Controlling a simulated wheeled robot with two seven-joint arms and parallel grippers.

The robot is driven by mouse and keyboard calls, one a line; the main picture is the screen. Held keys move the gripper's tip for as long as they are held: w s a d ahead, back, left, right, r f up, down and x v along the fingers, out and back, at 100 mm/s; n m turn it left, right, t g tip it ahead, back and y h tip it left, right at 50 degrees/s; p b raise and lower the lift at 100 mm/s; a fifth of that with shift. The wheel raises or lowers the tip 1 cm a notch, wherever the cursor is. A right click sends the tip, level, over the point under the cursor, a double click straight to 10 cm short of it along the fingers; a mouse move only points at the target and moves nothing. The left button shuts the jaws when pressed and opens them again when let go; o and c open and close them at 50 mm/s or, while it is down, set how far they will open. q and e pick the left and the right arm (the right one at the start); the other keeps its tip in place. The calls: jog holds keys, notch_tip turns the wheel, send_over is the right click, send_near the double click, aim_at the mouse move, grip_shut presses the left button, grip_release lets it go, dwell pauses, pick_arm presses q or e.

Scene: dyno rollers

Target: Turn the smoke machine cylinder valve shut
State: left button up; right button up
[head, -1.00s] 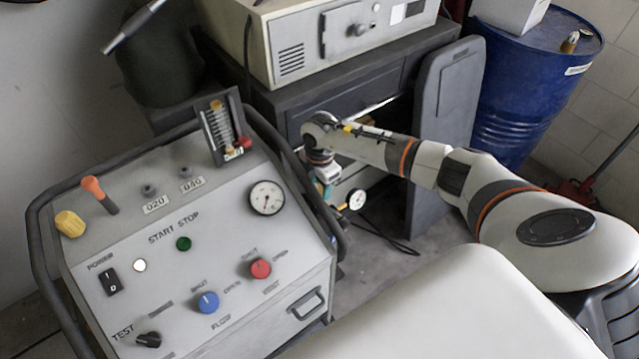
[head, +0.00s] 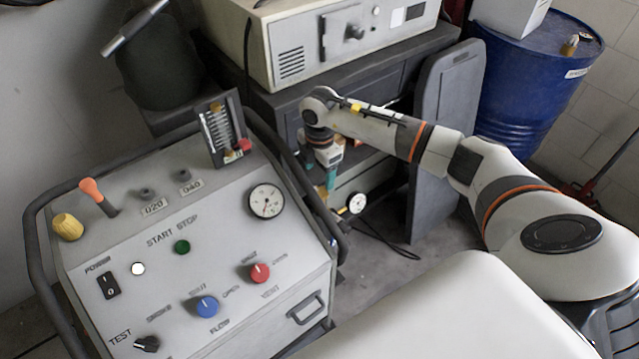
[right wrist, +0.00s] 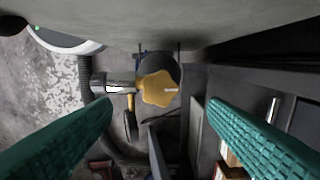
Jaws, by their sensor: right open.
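The cylinder valve shows in the right wrist view as a yellow star-shaped handwheel (right wrist: 157,89) on top of a dark round body. A white mark lies on the handwheel's right side. My right gripper (right wrist: 160,106) is open, with its two teal fingers spread to the left and right of the handwheel and apart from it. In the head view the right gripper (head: 328,174) points down between the control console and the dark cabinet. My left gripper is not in view.
The grey console (head: 180,265) with a tubular rail stands to the left of the gripper. A small gauge (head: 357,202) sits just right below the gripper. The dark cabinet (head: 290,115) is behind, and a blue drum (head: 525,85) stands at the back right. A metal fitting (right wrist: 112,87) sits beside the handwheel.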

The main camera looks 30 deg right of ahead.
notch_tip(320, 180, up, 5)
jog(key=shift+r, duration=0.15)
dwell(0.6)
